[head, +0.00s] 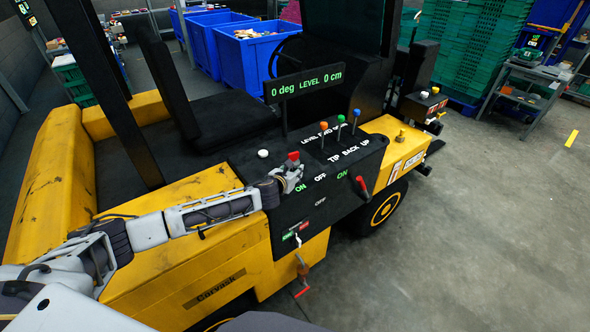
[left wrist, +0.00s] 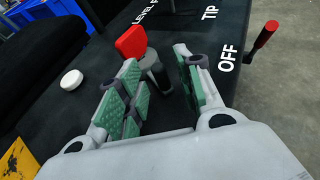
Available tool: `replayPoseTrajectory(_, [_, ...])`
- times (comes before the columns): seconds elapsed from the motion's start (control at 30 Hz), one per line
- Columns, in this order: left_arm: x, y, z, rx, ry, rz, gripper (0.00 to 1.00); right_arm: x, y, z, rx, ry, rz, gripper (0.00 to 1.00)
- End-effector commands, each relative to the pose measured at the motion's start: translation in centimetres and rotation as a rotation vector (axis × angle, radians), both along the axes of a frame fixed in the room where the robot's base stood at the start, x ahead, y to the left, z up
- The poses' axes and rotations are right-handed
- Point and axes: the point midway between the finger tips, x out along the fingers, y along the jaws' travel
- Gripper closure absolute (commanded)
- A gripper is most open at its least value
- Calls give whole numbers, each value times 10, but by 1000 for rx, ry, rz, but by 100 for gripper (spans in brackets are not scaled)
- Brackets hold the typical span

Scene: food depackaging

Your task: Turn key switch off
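A red-topped key switch (head: 293,156) stands on the black console of a yellow forklift, beside the ON and OFF labels in the head view. In the left wrist view its flat red handle (left wrist: 131,43) tilts over beside a grey cylinder (left wrist: 158,68). My left gripper (head: 291,173) is right at it. In the left wrist view my left gripper (left wrist: 158,66) has its green-padded fingers apart, with the grey cylinder showing between and beyond them. The red handle is beyond the left finger; contact cannot be told. My right gripper is not in view.
A red lever (head: 361,186) is at the console's right. Orange, green and blue knobbed levers (head: 340,128) stand behind, near a white button (head: 263,153). A display (head: 304,83) reads 0 deg and 0 cm. A small green-red panel (head: 297,229) is on the front.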

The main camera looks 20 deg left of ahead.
Motion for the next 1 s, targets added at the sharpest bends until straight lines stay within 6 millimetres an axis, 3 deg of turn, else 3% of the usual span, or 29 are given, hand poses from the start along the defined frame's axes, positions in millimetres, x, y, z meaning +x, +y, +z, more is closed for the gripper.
replayPoseTrajectory(0.33, [19,-2,-8,0,1,1,64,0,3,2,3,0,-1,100])
replayPoseTrajectory(0.77, [22,-1,-9,0,1,1,64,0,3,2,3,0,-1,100])
replayPoseTrajectory(1.0, [21,-2,-9,0,1,1,94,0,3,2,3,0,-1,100])
